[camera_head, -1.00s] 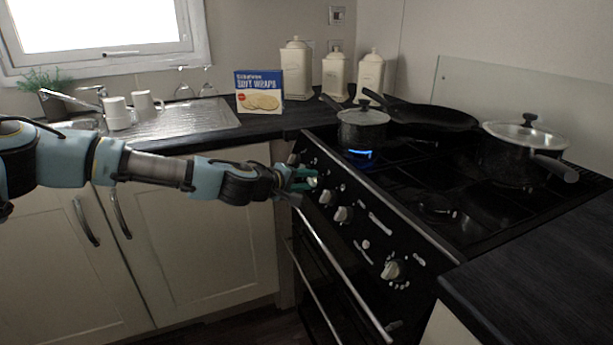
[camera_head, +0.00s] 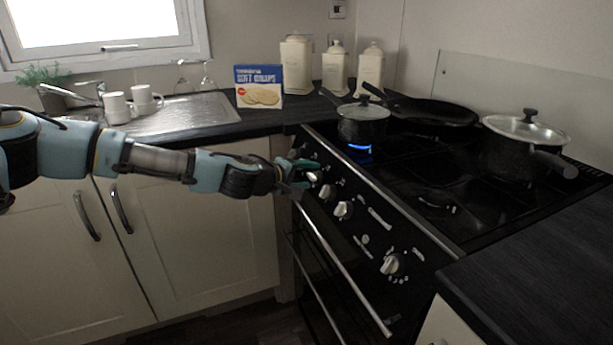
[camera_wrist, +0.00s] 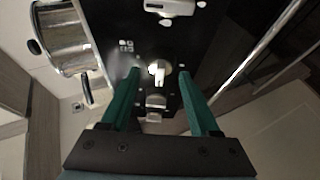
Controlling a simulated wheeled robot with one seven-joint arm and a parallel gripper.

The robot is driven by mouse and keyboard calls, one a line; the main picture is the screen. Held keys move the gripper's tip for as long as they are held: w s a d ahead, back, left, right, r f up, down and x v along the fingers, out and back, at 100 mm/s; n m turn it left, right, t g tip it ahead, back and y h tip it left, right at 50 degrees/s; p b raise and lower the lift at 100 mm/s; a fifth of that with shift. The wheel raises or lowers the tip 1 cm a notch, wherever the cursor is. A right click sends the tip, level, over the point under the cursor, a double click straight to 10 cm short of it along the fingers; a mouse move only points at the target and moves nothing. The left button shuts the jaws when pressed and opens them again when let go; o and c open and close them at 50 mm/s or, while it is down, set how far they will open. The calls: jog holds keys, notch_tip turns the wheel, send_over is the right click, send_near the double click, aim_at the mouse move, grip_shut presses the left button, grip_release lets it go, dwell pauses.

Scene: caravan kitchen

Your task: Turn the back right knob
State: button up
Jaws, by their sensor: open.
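The stove's sloping front panel (camera_head: 365,239) carries a row of silver knobs. In the head view one knob (camera_head: 327,192) is just right of my gripper (camera_head: 309,174), another knob (camera_head: 343,210) follows, and a third (camera_head: 391,265) is nearer. My gripper's teal fingers are open at the panel's far end. In the wrist view a knob (camera_wrist: 158,70) lies between the open fingertips (camera_wrist: 159,71), with gaps on both sides. A second knob (camera_wrist: 155,102) is closer to the palm, and another (camera_wrist: 172,8) is beyond. Which one is the back right knob, I cannot tell.
A small lidded pot (camera_head: 363,124) stands over a blue flame (camera_head: 359,147). A frying pan (camera_head: 432,114) and a larger pot (camera_head: 522,150) are on the hob. A long oven handle (camera_head: 345,270) runs below the knobs.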

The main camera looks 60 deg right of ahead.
jog(key=b+v, duration=0.1)
jog(key=v, duration=0.9)
jog(key=shift+a+b, duration=0.35)
jog(key=shift+b, duration=0.05)
jog(key=shift+w+a, duration=0.1)
jog(key=shift+w, duration=0.1)
jog(key=w+a+f+m+t+y+p, duration=0.1)
jog(key=w+a+f+y, duration=0.15)
jog(key=w+a, duration=0.45)
jog(key=w+a+f+t+y+p, duration=0.1)
jog(key=w+a+f+y, duration=0.15)
jog(key=a, duration=0.85)
jog(key=w+a+f+m+t+y+p, duration=0.1)
jog(key=w+a+y, duration=0.3)
jog(key=a, duration=0.5)
jog(key=a+r+n+y, duration=0.1)
jog(key=a+r, duration=0.2)
jog(key=a, duration=0.7)
jog(key=w+a+r+n+y+p, duration=0.1)
jog(key=a+r, duration=0.3)
jog(key=a, duration=0.6)
jog(key=a+r+n+y+p, duration=0.1)
jog(key=a+r, duration=0.3)
jog(key=a, duration=0.7)
jog(key=shift+w+n+y, duration=0.3)
jog(key=shift+n+y, duration=0.2)
jog(key=shift+n, duration=0.4)
